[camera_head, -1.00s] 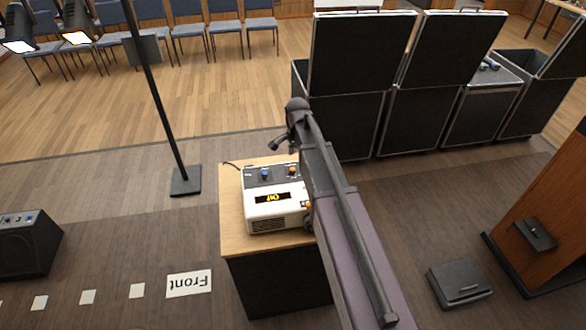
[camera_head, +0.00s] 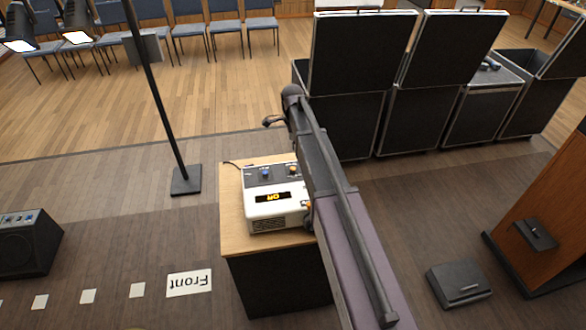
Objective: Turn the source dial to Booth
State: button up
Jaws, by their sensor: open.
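A white and dark control box (camera_head: 272,212) sits on a small wooden-topped table (camera_head: 232,237). Its lit orange display (camera_head: 271,197) appears upside down and is too small to read surely. A blue knob (camera_head: 265,174) and an orange knob (camera_head: 293,170) stand on its dark top panel. Another orange part shows at its right edge, partly covered by my arm. I cannot tell which is the source dial, and no Booth label is readable. My gripper (camera_head: 270,121) is open, small in view, above and behind the box, apart from the knobs.
Black flight cases (camera_head: 345,115) with raised lids stand behind and right. A lamp stand (camera_head: 186,181) rises left of the table. A speaker (camera_head: 28,245) is at the far left. A dark flat box (camera_head: 459,283) lies on the floor at right. Open floor lies left of the table.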

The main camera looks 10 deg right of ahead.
aim_at(293, 168)
jog(key=shift+f+b, duration=6.75)
jog(key=shift+f, duration=0.1)
grip_shut()
